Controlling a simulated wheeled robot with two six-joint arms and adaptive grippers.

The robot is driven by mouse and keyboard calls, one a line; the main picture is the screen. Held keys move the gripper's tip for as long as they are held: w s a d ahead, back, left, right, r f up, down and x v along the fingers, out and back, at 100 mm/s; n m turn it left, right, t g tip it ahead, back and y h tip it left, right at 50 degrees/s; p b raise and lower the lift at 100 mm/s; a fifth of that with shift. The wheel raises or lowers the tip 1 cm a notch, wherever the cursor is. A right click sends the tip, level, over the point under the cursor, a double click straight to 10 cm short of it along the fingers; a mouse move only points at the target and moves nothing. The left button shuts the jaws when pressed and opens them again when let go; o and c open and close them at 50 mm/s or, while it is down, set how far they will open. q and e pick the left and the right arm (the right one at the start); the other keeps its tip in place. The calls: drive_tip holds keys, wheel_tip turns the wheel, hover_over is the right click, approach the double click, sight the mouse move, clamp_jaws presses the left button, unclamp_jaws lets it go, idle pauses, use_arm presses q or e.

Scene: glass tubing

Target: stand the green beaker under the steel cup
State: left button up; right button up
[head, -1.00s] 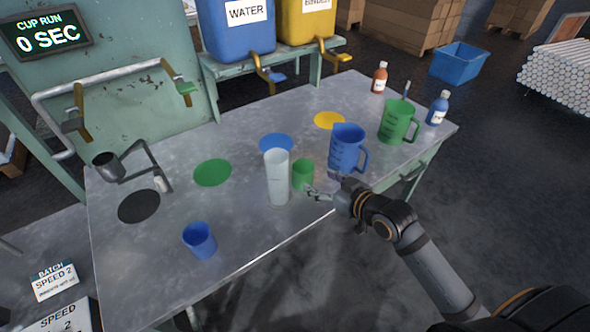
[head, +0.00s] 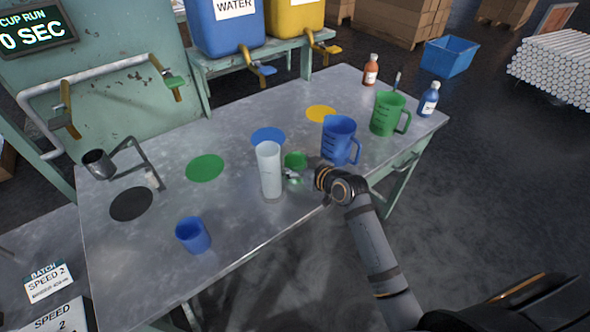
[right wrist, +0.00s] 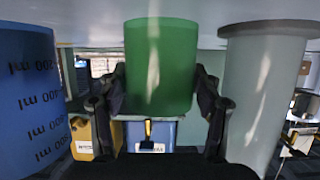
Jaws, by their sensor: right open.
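The green beaker (head: 295,160) stands on the table, just right of a tall clear cylinder, and is partly hidden by my right gripper (head: 294,177). In the right wrist view, which is upside down, the green beaker (right wrist: 162,62) sits between the two fingers of my right gripper (right wrist: 158,92). The fingers are open, one on each side of it; I cannot tell whether either touches. The steel cup (head: 97,163) hangs tilted on a bent bracket at the left, near a black disc (head: 132,204) on the tabletop. My left gripper is out of view.
The tall clear cylinder (head: 269,172) stands close beside the green beaker. A blue jug (head: 338,138) and green jug (head: 386,113) stand to the right. A small blue beaker (head: 193,235) stands front left. Green (head: 205,167) and blue (head: 268,136) discs lie flat and empty.

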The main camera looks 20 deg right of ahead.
drive_tip(key=shift+s, duration=0.1)
drive_tip(key=c, duration=1)
drive_tip(key=shift+r, duration=0.15)
wheel_tip(320, 180, up, 18)
drive_tip(key=shift+f+p, duration=0.1)
drive_tip(key=shift+p, duration=0.6)
